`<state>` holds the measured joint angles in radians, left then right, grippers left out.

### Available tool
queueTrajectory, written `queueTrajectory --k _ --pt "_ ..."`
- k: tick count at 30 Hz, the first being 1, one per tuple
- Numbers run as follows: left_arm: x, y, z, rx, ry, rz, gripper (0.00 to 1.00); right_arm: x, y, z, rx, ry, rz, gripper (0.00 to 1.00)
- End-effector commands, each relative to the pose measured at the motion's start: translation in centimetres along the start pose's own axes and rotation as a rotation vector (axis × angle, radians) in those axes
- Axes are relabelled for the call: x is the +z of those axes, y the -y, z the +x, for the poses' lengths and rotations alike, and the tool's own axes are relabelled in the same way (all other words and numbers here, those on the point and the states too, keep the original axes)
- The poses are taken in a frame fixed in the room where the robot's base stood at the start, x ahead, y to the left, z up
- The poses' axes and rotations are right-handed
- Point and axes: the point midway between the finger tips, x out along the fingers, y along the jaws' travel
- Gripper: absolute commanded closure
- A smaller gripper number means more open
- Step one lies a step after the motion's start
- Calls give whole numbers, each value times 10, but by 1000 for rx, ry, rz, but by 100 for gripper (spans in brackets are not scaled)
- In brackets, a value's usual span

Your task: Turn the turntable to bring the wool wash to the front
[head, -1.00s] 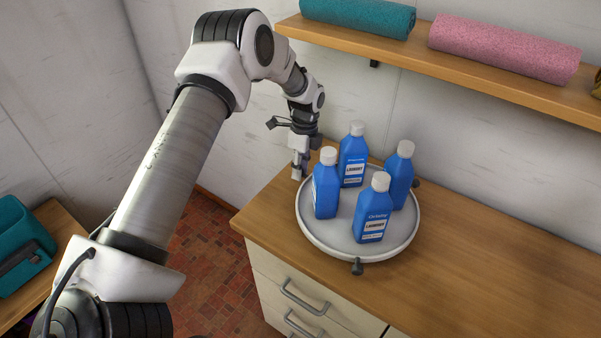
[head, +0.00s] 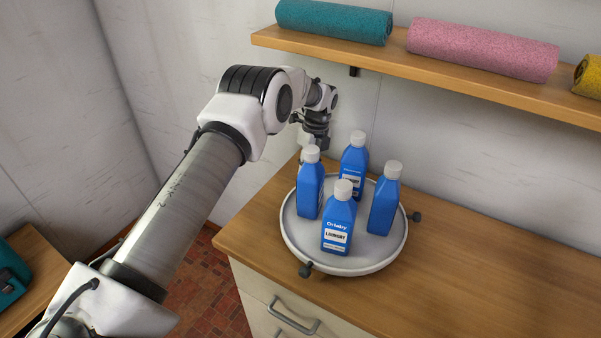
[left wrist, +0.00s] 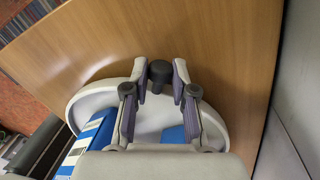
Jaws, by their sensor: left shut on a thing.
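The round light-grey turntable (head: 300,247) stands on the wooden counter and bears several blue bottles with white caps. One bottle (head: 338,232) is at the front, one (head: 311,188) at the left, one (head: 385,205) at the right and one (head: 353,165) at the back. The front label includes the word LAUNDRY; I cannot tell which bottle is the wool wash. Dark knobs stick out at the rim, front left (head: 305,269) and right (head: 415,216). My left gripper, at the turntable's back left, is shut on another dark rim knob (left wrist: 161,73). My right gripper is out of view.
A wall shelf (head: 440,75) above the counter holds rolled teal (head: 335,20), pink (head: 482,48) and yellow towels. The counter (head: 480,260) is clear right of the turntable. Drawers are below. A teal container (head: 12,275) is at the far left.

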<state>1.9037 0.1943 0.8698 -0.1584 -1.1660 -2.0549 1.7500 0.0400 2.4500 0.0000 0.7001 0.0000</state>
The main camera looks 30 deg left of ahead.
Motion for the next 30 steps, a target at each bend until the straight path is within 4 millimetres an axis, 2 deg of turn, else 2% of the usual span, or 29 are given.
queueTrajectory --k 13,30 --pt "-10 34 -3 0 30 193 100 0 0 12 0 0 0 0" --pt "-15 47 -6 2 40 273 100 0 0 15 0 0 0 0"
